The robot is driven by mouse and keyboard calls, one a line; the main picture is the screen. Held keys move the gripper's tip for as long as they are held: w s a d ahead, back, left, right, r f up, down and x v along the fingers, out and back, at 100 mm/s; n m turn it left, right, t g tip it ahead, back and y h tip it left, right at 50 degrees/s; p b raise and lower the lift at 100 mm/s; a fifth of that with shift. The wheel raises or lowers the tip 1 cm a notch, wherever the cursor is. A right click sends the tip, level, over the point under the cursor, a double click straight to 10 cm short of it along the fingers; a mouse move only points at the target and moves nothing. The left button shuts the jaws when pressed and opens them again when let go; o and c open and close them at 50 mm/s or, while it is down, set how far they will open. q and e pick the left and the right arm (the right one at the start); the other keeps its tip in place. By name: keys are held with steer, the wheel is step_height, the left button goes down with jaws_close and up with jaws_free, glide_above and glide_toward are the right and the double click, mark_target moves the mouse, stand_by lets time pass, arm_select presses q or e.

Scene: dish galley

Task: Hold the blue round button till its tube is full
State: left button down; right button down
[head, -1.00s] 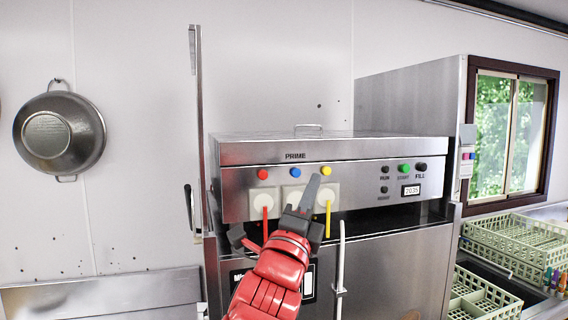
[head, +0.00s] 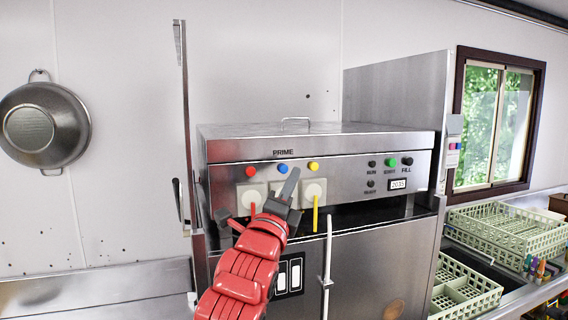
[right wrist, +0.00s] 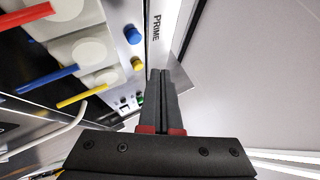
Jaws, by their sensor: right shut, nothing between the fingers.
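The blue round button (head: 282,168) sits in the row under PRIME on the steel machine's front, between the red button (head: 251,170) and yellow button (head: 313,166). It also shows in the right wrist view (right wrist: 133,35). My right gripper (head: 292,178) is shut and empty, its tip just right of the blue button in the head view. In the right wrist view the fingers (right wrist: 158,78) look apart from the button. My left gripper is not in view.
A red tube (head: 252,215) and yellow tube (head: 315,213) hang below pale square pump plates. A white hose (head: 327,260) hangs in front of the machine. Green racks (head: 490,232) stand at right; a pan (head: 45,125) hangs on the left wall.

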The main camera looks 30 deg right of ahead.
mark_target(284, 169)
steer(key=shift+w+d+f+b, duration=0.1)
steer(key=shift+w+d+b, duration=0.15)
steer(key=shift+w+b, duration=0.5)
steer(key=shift+w+d+b, duration=0.25)
steer(key=shift+w, duration=0.85)
steer(key=shift+s, duration=0.1)
stand_by(0.5)
steer(key=shift+w+b, duration=0.3)
steer(key=shift+b, duration=0.45)
steer(key=shift+w+d, duration=0.1)
steer(key=shift+w, duration=0.1)
